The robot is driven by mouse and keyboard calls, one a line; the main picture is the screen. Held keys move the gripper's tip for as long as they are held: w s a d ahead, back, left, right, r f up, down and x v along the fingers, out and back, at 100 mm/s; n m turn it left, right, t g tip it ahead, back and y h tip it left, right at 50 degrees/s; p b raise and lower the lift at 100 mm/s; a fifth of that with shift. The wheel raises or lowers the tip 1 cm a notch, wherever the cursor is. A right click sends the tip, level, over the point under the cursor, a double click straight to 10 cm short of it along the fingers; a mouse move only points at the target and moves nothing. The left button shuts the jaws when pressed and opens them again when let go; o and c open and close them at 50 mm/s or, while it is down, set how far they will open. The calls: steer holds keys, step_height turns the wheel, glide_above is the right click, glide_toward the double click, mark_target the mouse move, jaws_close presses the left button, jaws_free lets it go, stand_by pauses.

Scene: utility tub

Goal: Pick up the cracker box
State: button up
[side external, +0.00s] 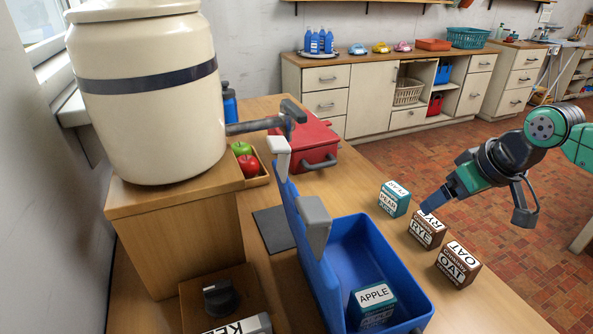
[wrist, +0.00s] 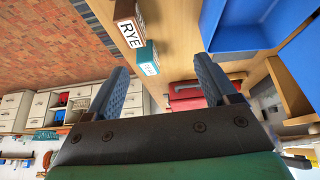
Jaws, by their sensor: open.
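Two brown boxes with white labels stand on the wooden counter: one marked RYE (side external: 426,230) and one marked OAT (side external: 458,265). Their smaller print is too small to read, so I cannot tell which says cracker. The RYE box also shows at the top of the wrist view (wrist: 129,25). My gripper (side external: 430,203) has its blue fingertips by the top of the RYE box in the side view; I cannot tell if they touch. In the wrist view my gripper (wrist: 162,80) has its fingers wide apart, with nothing held between them.
A teal PEAR box (side external: 394,199) stands just behind the RYE box. A blue tub (side external: 415,302) holds a teal APPLE box (side external: 372,305). Counter right of the OAT box is bare.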

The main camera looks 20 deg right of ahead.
mark_target(431, 219)
steer(key=w+d+f+g, duration=0.1)
steer(key=f, duration=0.1)
steer(key=w+d+f+g, duration=0.1)
steer(key=f, duration=0.1)
steer(key=w+d+f+g, duration=0.1)
steer(key=w+d+f, duration=0.1)
steer(key=shift+g, duration=0.3)
steer(key=shift+w+d+f, duration=0.1)
steer(key=shift+d+f, duration=0.1)
steer(key=shift+f, duration=0.15)
steer(key=shift+w+f, duration=0.2)
steer(key=shift+f, duration=1.25)
steer(key=shift+w+f, duration=0.2)
steer(key=shift+f, duration=1.25)
jaws_close()
